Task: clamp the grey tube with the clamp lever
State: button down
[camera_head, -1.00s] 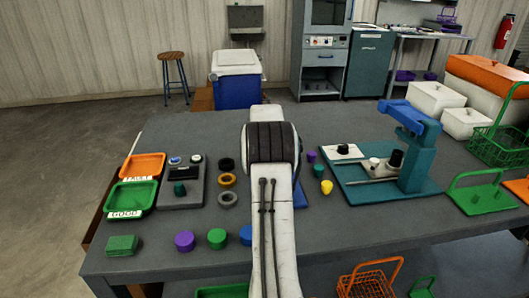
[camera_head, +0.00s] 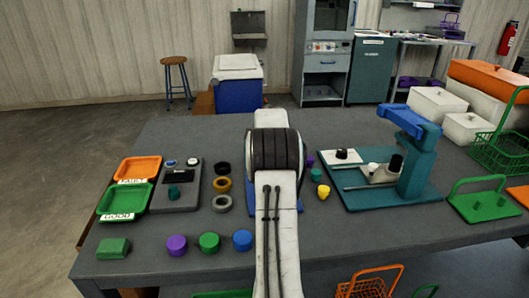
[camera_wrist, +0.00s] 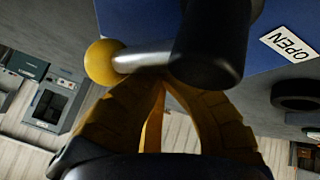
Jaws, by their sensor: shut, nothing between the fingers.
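In the wrist view, a silver lever with a yellow ball knob (camera_wrist: 104,62) lies across a blue plate (camera_wrist: 150,22) that carries an OPEN label (camera_wrist: 290,43). A dark, rounded cylinder (camera_wrist: 212,45) stands at the lever's right end; I cannot tell whether it is the grey tube or part of the clamp. My gripper (camera_wrist: 167,82) has its yellow fingers closed together, with their tips right by the lever and nothing between them. Contact with the lever is unclear. In the head view my arm hides the gripper, the lever and most of the blue plate (camera_head: 250,200).
Several coloured pucks, such as a blue one (camera_head: 242,240), and rings such as a grey one (camera_head: 222,203) lie left of my arm. GOOD (camera_head: 125,200) and FAULT trays are at far left.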

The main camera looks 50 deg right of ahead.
jog(key=shift+s+d, duration=0.15)
jog(key=shift+s, duration=0.15)
jog(key=v, duration=1)
jog(key=shift+w, duration=0.2)
jog(key=shift+v, duration=1.05)
jog(key=shift+w, duration=0.1)
